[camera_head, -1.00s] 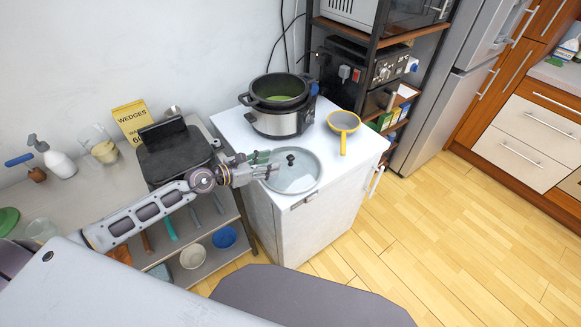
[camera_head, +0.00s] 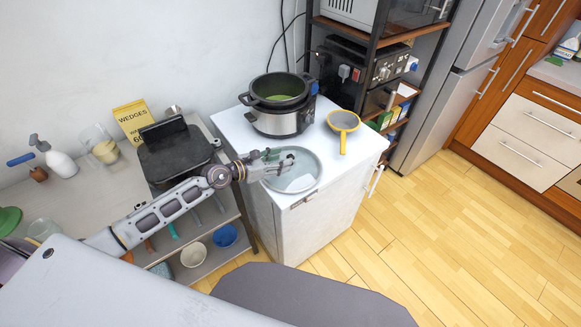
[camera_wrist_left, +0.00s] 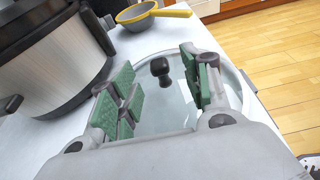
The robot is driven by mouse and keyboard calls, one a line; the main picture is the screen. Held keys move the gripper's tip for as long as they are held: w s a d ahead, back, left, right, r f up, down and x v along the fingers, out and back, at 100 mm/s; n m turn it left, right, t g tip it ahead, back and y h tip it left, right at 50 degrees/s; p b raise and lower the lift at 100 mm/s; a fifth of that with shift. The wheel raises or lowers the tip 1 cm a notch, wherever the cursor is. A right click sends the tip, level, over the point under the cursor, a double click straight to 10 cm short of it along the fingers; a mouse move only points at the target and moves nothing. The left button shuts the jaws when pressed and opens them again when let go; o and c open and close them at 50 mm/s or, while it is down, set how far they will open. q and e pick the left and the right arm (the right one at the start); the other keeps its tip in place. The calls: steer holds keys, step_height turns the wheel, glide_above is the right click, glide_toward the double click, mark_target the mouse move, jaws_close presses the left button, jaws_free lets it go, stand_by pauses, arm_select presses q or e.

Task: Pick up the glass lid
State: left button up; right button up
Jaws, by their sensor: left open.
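The glass lid (camera_head: 303,180) lies on the white cabinet top, near its front left edge. It is round and clear with a grey rim, and it also shows in the left wrist view (camera_wrist_left: 160,118). Its black knob (camera_wrist_left: 161,70) stands upright and shows ahead between the fingers. My left gripper (camera_head: 280,160) is open and empty over the lid, close to the knob, which it partly covers in the head view. The green finger pads (camera_wrist_left: 162,90) are on either side of the knob's line. My right gripper is not in view.
A pot cooker (camera_head: 279,104) with green contents stands behind the lid. A yellow-rimmed pan (camera_head: 343,123) is at the back right of the white cabinet (camera_head: 358,163).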

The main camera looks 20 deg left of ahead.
mark_target(289, 156)
arm_select(q)
steer(key=shift+x, duration=1.05)
steer(key=shift+p+x, duration=0.3)
steer(key=shift+x, duration=1.25)
steer(key=shift+a, duration=0.1)
jaws_close()
steer(key=shift+w+r, duration=0.1)
